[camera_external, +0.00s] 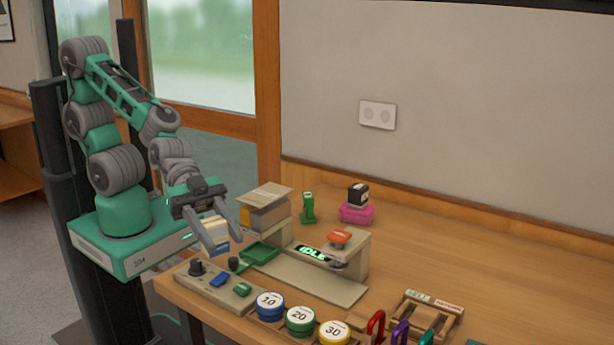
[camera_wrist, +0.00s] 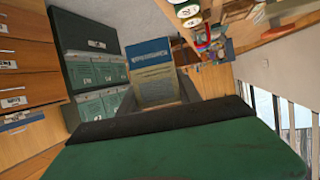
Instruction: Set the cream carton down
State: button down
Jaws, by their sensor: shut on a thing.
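My gripper (camera_external: 221,246) is shut on the cream carton (camera_external: 214,226), which has a blue band at its lower end. The carton is held near the left edge of the table (camera_external: 420,235), left of a small green tray (camera_external: 260,252). It looks raised above the tabletop, though the gap is hard to judge. In the wrist view the carton (camera_wrist: 153,75) stands out ahead of the dark gripper body, its blue end farthest away. The fingers partly hide its sides.
A panel with knobs (camera_external: 206,284) lies at the table's front left. A box-topped stand (camera_external: 265,212) and a machine showing "IDLE" (camera_external: 317,254) stand behind the tray. Numbered discs (camera_external: 300,319) line the front edge. The table's back right is clear.

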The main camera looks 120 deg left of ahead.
notch_tip(320, 180, up, 10)
jog(key=w+a+n+y, duration=0.4)
jog(key=w+a+y, duration=0.1)
jog(key=a, duration=0.6)
jog(key=w+a+n+y, duration=0.4)
jog(key=w+a, duration=0.1)
jog(key=a, duration=0.6)
jog(key=s+a+n+g+y, duration=0.2)
jog(key=a+n+g+y, duration=0.6)
jog(key=a, duration=0.7)
jog(key=s+a+f+n+g, duration=0.2)
jog(key=s+a+n+g, duration=0.15)
jog(key=n+g, duration=0.2)
jog(key=shift+t+y, duration=0.25)
jog(key=shift+y, duration=0.05)
jog(key=f, duration=0.7)
jog(key=s+d+f+p, duration=0.1)
jog(key=f, duration=1.3)
jog(key=shift+s+d+p, duration=0.25)
jog(key=shift+s+p, duration=0.1)
jog(key=shift+s, duration=0.05)
jog(key=shift+w+a+f, duration=0.15)
jog(key=shift+f, duration=0.3)
jog(key=c, duration=0.8)
grip_release()
jog(key=shift+c, duration=0.2)
